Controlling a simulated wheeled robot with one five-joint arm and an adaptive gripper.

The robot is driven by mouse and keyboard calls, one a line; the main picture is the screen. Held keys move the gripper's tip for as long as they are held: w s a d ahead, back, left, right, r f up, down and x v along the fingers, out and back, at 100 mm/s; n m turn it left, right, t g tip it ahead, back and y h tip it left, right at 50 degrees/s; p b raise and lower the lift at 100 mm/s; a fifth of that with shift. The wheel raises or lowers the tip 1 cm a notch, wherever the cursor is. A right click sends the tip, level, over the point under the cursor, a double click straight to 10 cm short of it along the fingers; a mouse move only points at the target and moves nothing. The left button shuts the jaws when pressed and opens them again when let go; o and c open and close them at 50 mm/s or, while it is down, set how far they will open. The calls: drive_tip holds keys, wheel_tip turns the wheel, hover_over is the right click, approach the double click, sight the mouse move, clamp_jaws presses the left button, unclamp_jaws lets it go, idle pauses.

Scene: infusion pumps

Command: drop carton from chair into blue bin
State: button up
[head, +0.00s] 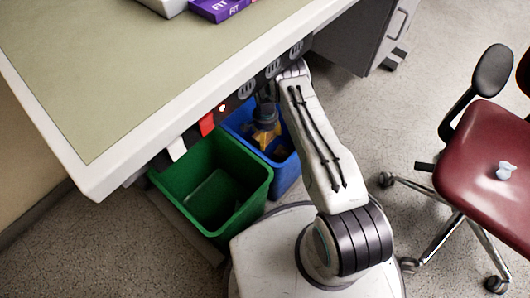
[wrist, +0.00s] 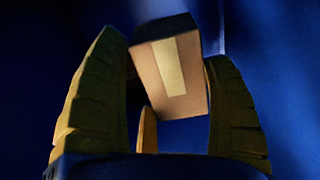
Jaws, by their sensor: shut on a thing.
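The small brown carton (wrist: 180,75) with a pale tape strip sits tilted between the yellow fingers of my gripper (wrist: 165,85) in the wrist view. The fingers are shut on it, and dark blue surfaces fill the background. In the head view my gripper (head: 265,138) points down inside the opening of the blue bin (head: 286,172), under the desk edge. The carton cannot be told apart clearly from the yellow fingers there. The red chair (head: 478,185) stands at the right.
A green bin (head: 254,188), empty as far as I see, stands left of the blue bin. The desk (head: 130,75) overhangs both bins, with sockets and a red switch on its edge. A small pale blue item (head: 506,171) lies on the chair.

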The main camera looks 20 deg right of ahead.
drive_tip(key=shift+f+b, duration=4.05)
drive_tip(key=shift+b, duration=0.6)
drive_tip(key=shift+f+b, duration=0.3)
drive_tip(key=shift+f, duration=0.65)
drive_tip(key=shift+f, duration=0.65)
drive_tip(key=o, duration=0.9)
drive_tip(key=shift+s, duration=0.1)
drive_tip(key=shift+r, duration=0.75)
drive_tip(key=r+p, duration=0.3)
drive_tip(key=p, duration=0.1)
drive_tip(key=r+p, duration=0.4)
drive_tip(key=p, duration=0.1)
drive_tip(key=shift+w+a+r, duration=0.1)
drive_tip(key=shift+w+r, duration=0.1)
